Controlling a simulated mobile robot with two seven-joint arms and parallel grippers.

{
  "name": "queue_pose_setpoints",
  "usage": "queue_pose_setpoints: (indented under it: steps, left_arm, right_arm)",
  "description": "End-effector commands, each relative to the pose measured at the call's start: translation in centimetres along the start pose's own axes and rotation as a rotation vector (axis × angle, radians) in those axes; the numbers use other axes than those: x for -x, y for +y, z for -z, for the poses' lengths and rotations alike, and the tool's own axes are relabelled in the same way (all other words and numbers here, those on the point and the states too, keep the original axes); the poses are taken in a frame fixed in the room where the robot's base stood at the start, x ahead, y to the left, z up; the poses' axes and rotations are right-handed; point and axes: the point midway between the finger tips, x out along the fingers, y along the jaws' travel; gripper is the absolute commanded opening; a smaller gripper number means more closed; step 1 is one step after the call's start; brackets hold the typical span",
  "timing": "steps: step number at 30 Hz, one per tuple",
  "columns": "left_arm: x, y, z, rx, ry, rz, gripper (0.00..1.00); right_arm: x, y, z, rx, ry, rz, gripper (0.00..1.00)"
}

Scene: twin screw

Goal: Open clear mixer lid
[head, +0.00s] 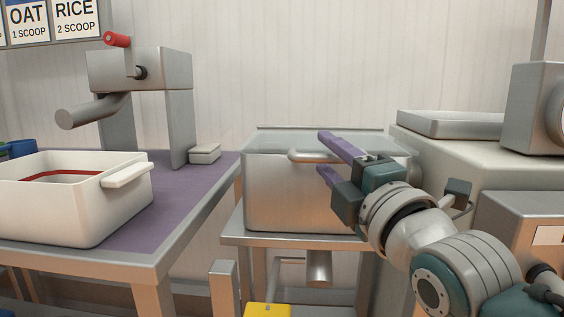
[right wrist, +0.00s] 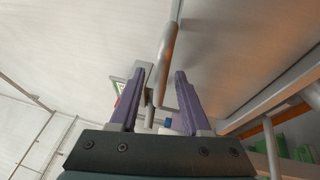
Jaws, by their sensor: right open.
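The mixer (head: 285,195) is a metal box on a stand in the middle of the head view. Its clear lid (head: 268,142) lies flat over the top, closed. A metal bar handle (head: 299,157) is at the lid's front edge. My right gripper (head: 322,154) has purple fingers spread apart and empty, at the handle's right end. In the right wrist view the handle (right wrist: 167,58) runs lengthwise in the gap between the fingertips (right wrist: 160,72); contact cannot be told. The fingers hide the handle's right part in the head view. My left gripper is out of view.
A purple-topped table (head: 180,195) at left holds a white bin (head: 60,218) and a metal machine with a red-knobbed crank (head: 140,70). A bulky pale machine (head: 445,160) stands close on the right. A yellow object (head: 267,310) is low in front. Space above the lid looks clear.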

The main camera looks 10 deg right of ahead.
Motion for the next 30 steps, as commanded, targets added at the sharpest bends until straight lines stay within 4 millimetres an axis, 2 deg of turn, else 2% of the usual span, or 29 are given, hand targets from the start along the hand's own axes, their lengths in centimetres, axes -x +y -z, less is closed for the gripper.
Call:
queue_pose_setpoints:
  steps: [8, 18, 21, 30]
  left_arm:
    - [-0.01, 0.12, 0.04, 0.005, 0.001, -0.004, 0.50]
    - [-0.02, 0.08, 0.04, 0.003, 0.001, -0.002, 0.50]
    - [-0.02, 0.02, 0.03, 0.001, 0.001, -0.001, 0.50]
    - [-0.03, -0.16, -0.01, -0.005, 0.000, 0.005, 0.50]
  right_arm:
    - [-0.13, -0.03, 0.01, 0.000, 0.000, 0.001, 0.47]
    - [-0.11, -0.03, -0.01, 0.000, 0.000, 0.001, 0.09]
    - [-0.11, -0.02, -0.01, 0.000, 0.000, 0.001, 0.00]
    - [-0.11, -0.02, -0.01, 0.000, 0.000, 0.001, 0.00]
